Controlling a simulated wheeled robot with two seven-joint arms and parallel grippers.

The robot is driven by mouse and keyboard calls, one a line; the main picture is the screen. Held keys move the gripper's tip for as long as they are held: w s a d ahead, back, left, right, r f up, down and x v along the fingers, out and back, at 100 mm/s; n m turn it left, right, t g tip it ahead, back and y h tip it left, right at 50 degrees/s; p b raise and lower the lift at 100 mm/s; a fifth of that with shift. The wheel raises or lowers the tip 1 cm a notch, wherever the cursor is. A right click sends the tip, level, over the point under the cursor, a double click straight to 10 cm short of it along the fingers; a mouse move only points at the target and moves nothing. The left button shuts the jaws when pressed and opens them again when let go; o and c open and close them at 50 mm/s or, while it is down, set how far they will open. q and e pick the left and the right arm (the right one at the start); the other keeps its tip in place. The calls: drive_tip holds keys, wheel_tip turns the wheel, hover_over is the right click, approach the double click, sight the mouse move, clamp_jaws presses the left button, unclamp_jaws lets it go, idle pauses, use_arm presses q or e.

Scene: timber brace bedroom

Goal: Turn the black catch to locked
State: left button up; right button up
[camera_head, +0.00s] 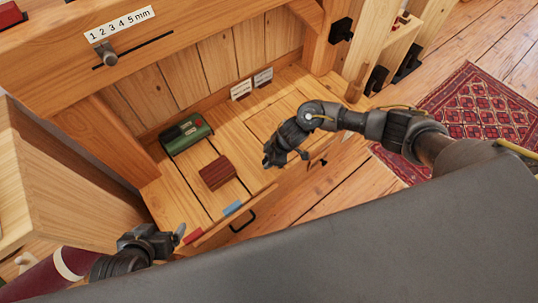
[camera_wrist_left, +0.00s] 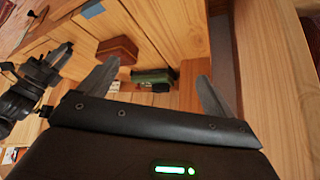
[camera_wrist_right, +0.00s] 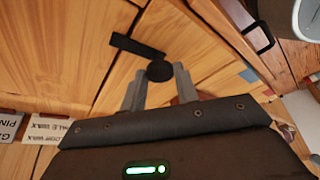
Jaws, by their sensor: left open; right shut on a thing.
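The black catch shows in the right wrist view as a flat bar (camera_wrist_right: 136,46) with a round knob (camera_wrist_right: 159,71), on pale wooden boards. The bar points up and left from the knob. My right gripper (camera_wrist_right: 158,88) has its fingers closed on either side of the knob; the exact contact is hard to see. In the head view my right gripper (camera_head: 286,160) is low over the right part of the wooden bench top, and the catch is hidden there. My left gripper (camera_wrist_left: 155,85) is open and empty; in the head view it (camera_head: 178,238) is at the bench's front left.
On the bench top are a green box (camera_head: 186,133), a reddish-brown block (camera_head: 217,173), and red (camera_head: 193,236) and blue (camera_head: 232,208) pieces near the front edge. Two label cards (camera_head: 241,89) stand at the back. A black handle (camera_head: 243,221) is on the front. A patterned rug (camera_head: 475,115) lies right.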

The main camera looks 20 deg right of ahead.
use_arm(q)
drive_tip(key=s+a+f+g+y+p, duration=0.1)
drive_tip(key=s+a+g, duration=0.2)
drive_tip(key=s, duration=0.2)
drive_tip(key=shift+s+f+n, duration=0.15)
drive_tip(key=shift+f+n, duration=0.15)
drive_tip(key=shift+n, duration=0.1)
use_arm(e)
drive_tip(key=shift+d+m, duration=0.1)
drive_tip(key=shift+m, duration=0.3)
drive_tip(key=o, duration=1)
drive_tip(key=shift+c, duration=0.2)
drive_tip(key=shift+r, duration=0.15)
drive_tip(key=shift+s+d+r, duration=0.1)
drive_tip(key=shift+r, duration=0.3)
use_arm(q)
wheel_tip(320, 180, down, 9)
drive_tip(key=w+g+p, duration=0.1)
drive_tip(key=p, duration=0.3)
drive_tip(key=shift+w+d, duration=0.2)
drive_tip(key=shift+w, duration=0.1)
use_arm(e)
drive_tip(key=v, duration=0.9)
drive_tip(key=shift+s+d+r, duration=0.2)
drive_tip(key=shift+r, duration=0.1)
